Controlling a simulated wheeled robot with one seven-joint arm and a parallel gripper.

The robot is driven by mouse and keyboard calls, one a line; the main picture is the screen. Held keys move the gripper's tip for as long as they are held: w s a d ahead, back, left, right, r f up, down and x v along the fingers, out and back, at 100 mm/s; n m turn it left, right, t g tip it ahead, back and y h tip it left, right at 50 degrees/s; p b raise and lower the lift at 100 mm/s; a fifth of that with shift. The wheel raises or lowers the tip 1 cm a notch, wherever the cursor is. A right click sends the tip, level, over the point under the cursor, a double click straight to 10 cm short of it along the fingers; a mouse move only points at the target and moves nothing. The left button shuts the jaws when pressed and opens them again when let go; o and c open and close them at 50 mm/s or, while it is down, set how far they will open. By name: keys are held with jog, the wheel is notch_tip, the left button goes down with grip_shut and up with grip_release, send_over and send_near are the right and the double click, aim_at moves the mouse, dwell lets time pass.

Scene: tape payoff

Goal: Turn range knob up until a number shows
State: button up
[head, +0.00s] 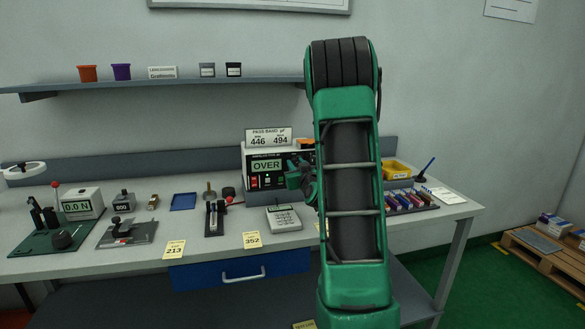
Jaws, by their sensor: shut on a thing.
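The amplifier box (252,164) stands at the back of the bench, and its green display (267,166) reads OVER. A red switch (254,182) is low on its front panel. My gripper (296,176) is at the right part of this panel, shut on the range knob. The knob itself is hidden by my gripper and arm, so its setting cannot be seen. A sign (268,137) on top of the box reads PASS BAND gf, 446 and 494.
My arm hides the bench middle right. A grey keypad device (284,218) and yellow tags 352 (251,240) and 213 (174,249) sit near the front. A force gauge reading 0.0 N (82,204) is at left; several coloured tapes (408,200) lie at right.

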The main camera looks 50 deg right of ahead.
jog(key=shift+w+a+n, duration=0.2)
jog(key=shift+a+n, duration=0.05)
jog(key=shift+n, duration=0.05)
jog(key=o, duration=1)
jog(key=shift+a, duration=0.1)
jog(key=shift+s+d, duration=0.1)
jog(key=shift+d, duration=0.1)
jog(key=shift+s, duration=0.2)
jog(key=v, duration=1)
jog(key=shift+a, duration=0.25)
